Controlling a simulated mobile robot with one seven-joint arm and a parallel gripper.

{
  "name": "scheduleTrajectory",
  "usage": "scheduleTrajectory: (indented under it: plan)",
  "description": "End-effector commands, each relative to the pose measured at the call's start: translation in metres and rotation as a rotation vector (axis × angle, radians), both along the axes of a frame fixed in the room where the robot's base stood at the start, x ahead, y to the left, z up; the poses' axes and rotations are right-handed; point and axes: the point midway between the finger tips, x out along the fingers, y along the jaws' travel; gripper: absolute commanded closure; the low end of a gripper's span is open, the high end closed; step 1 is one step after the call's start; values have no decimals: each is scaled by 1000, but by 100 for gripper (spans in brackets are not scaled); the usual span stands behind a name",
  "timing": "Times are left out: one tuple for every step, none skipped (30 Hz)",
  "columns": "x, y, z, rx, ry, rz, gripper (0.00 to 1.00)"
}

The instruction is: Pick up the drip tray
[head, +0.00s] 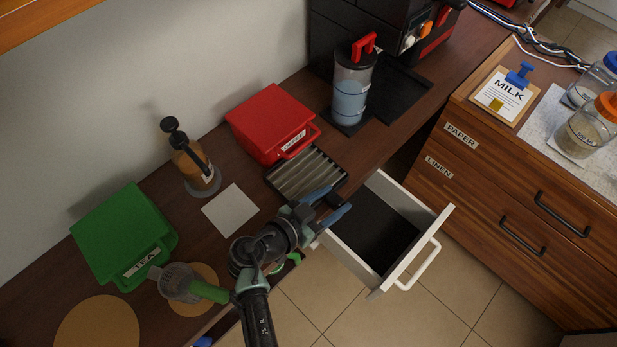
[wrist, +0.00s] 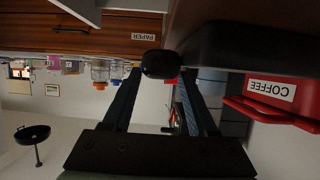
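The drip tray (head: 300,172) is a dark, shallow tray with a ridged grey top, lying at the counter's front edge beside the red coffee box. In the head view my gripper (head: 338,199) is at its front corner, with blue fingers spread. In the wrist view, a dark rounded end (wrist: 161,64), apparently part of the tray, lies between the fingertips of my gripper (wrist: 160,72). The fingers stand apart on either side; I cannot tell whether they touch it. My arm and gripper hide part of the counter edge.
The red coffee box (head: 268,122) stands just behind the tray. An open white drawer (head: 350,262) juts out below and right of my gripper. A canister (head: 352,92) stands further back. A white sheet (head: 231,209) lies left of the tray.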

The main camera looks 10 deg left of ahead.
Motion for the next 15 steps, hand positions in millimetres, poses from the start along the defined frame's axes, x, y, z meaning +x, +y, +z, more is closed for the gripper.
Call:
scheduleTrajectory:
  plan:
    - [0,0,0,0,0,0,66]
    - [0,0,0,0,0,0,71]
    - [0,0,0,0,0,0,78]
    - [0,0,0,0,0,0,84]
    - [0,0,0,0,0,0,89]
    - [0,0,0,0,0,0,96]
    - [0,0,0,0,0,0,100]
    - [0,0,0,0,0,0,100]
    - [0,0,0,0,0,0,100]
    - [0,0,0,0,0,0,100]
    - [0,1,1,1,-3,0,100]
    - [0,1,1,1,-3,0,100]
    - [0,1,1,1,-3,0,100]
    - [0,1,1,1,-3,0,100]
    - [0,1,1,1,-3,0,100]
